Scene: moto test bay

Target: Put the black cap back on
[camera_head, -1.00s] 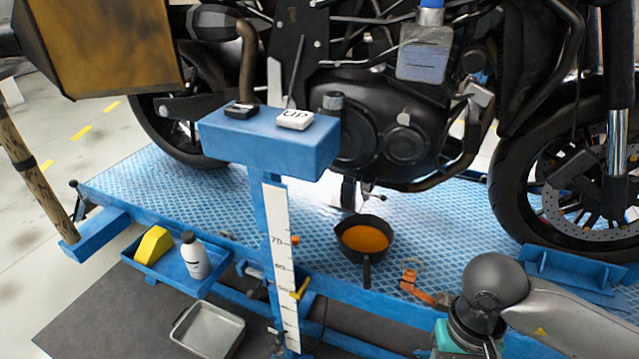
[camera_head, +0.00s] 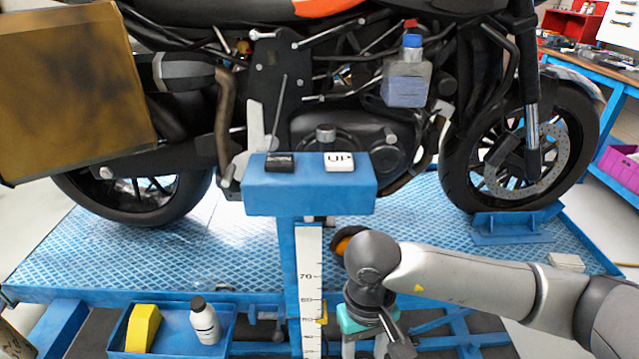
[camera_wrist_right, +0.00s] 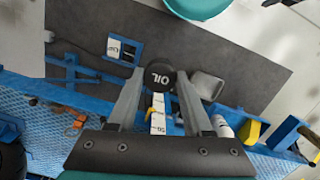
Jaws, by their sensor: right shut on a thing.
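The black cap (camera_wrist_right: 160,76), marked "OIL", sits between the fingertips of my right gripper (camera_wrist_right: 159,84) in the right wrist view. The gripper is shut on it. In the head view my right gripper (camera_head: 366,345) points down in front of the lift platform, at the bottom edge; the cap does not show there. My left gripper is not in view.
The blue control box (camera_head: 310,195) with an "UP" button stands before the engine. A pan (camera_head: 347,240) of orange liquid is mostly behind my right arm. A blue tray (camera_head: 176,338) holds a yellow block (camera_head: 143,328) and a white bottle (camera_head: 205,322). A blue-capped reservoir (camera_head: 407,80) hangs on the motorcycle.

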